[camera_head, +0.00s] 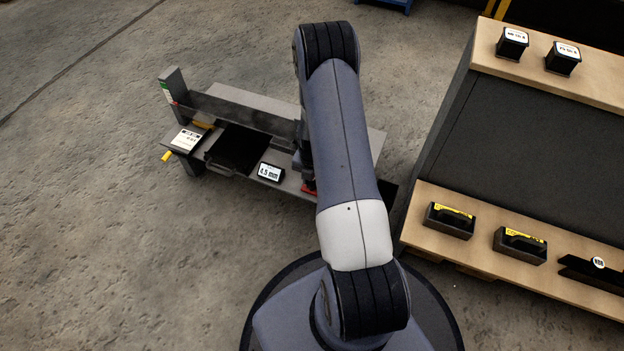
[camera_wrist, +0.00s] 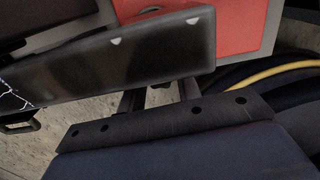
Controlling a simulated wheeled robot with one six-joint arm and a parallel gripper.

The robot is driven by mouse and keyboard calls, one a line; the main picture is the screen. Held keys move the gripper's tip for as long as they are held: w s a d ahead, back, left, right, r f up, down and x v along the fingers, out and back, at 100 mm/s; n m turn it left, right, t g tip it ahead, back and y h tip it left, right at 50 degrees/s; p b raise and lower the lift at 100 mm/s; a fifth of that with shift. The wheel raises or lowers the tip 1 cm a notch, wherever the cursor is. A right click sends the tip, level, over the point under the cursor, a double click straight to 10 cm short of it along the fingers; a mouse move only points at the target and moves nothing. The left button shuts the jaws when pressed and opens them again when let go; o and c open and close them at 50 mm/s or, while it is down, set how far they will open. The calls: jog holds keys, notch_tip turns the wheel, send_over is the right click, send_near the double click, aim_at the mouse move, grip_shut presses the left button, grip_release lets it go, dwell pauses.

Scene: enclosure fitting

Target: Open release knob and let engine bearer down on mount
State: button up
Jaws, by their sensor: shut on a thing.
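My gripper shows in the wrist view (camera_wrist: 160,95). Its two fingers run behind a long dark bar (camera_wrist: 120,60), which hides their tips. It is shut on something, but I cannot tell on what. In the head view my arm covers the gripper. A long dark beam (camera_head: 235,113), possibly the engine bearer, spans the grey bench (camera_head: 345,133) from a grey post (camera_head: 172,88) with green and red marks. A yellow-ended handle (camera_head: 167,157) sticks out at the bench's left end. I cannot make out which part is the release knob or the mount.
A small display reading about 0.5 mm (camera_head: 270,172) stands on the bench near a white labelled panel (camera_head: 186,139). A red panel (camera_wrist: 215,25) and a yellow cable (camera_wrist: 270,72) are near the gripper. A wooden rack (camera_head: 425,205) with dark boxes stands right. The floor at left is clear.

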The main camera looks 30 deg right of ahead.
jog(key=o, duration=1)
jog(key=shift+c, duration=0.2)
notch_tip(320, 180, up, 11)
jog(key=p, duration=0.3)
jog(key=shift+p, duration=0.4)
jog(key=shift+f, duration=0.15)
notch_tip(320, 180, down, 11)
jog(key=b, duration=0.4)
jog(key=shift+f, duration=0.1)
jog(key=shift+r+m, duration=0.25)
jog(key=shift+m, duration=0.85)
